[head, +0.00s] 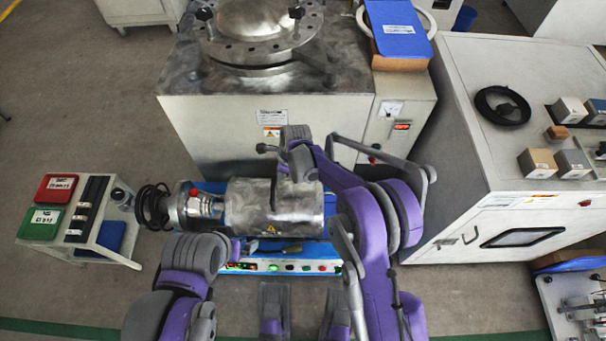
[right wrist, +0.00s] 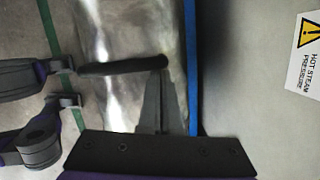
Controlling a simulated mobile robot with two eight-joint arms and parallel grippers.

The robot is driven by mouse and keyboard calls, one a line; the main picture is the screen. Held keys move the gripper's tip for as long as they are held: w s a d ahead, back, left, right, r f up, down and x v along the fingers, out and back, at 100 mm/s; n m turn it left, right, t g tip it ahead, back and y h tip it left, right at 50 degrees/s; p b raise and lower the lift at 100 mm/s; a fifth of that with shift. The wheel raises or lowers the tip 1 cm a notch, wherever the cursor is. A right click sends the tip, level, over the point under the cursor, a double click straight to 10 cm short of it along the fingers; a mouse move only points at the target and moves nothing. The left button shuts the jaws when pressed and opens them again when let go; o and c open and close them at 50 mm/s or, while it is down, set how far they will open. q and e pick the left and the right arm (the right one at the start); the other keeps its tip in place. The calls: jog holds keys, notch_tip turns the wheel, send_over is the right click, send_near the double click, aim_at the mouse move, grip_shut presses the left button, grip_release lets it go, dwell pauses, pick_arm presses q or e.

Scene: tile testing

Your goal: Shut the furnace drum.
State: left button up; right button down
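The furnace drum (head: 285,222) is a scuffed steel cylinder lying on its side in a blue frame. No opening shows in its visible top; whether it is fully closed cannot be told. A dark bar-like handle (right wrist: 122,67) crosses the drum in the right wrist view. My right gripper (right wrist: 160,75) has its slim fingers together at this bar's rounded end; contact is unclear. In the head view my right gripper (head: 281,180) is over the drum's upper middle, partly hidden by its own wrist. My left gripper is near the drum's front left side; its fingers cannot be made out clearly.
A control panel (head: 270,266) with lit buttons lies in front of the drum. A large steel-topped machine (head: 225,110) stands close behind. A small side table (head: 108,235) is left, and a white cabinet (head: 470,185) is right. Open floor lies at far left.

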pick_arm(q)
jog(key=shift+f, duration=0.1)
pick_arm(e)
jog(key=shift+s+a, duration=0.1)
jog(key=shift+a, duration=1.35)
pick_arm(q)
jog(key=shift+d, duration=0.1)
pick_arm(e)
jog(key=shift+d, duration=0.25)
jog(key=d, duration=0.4)
jog(key=shift+s+r, duration=0.2)
jog(key=shift+r, duration=0.2)
pick_arm(q)
jog(key=shift+s+a+r+p, duration=0.15)
jog(key=shift+s+r+p, duration=0.3)
jog(key=shift+r+p, duration=0.15)
jog(key=shift+s+a+r+p, duration=0.15)
jog(key=shift+s+r+p, duration=0.3)
jog(key=shift+r, duration=0.25)
pick_arm(e)
jog(key=v, duration=0.9)
jog(key=shift+d+r, duration=0.1)
jog(key=shift+r, duration=0.1)
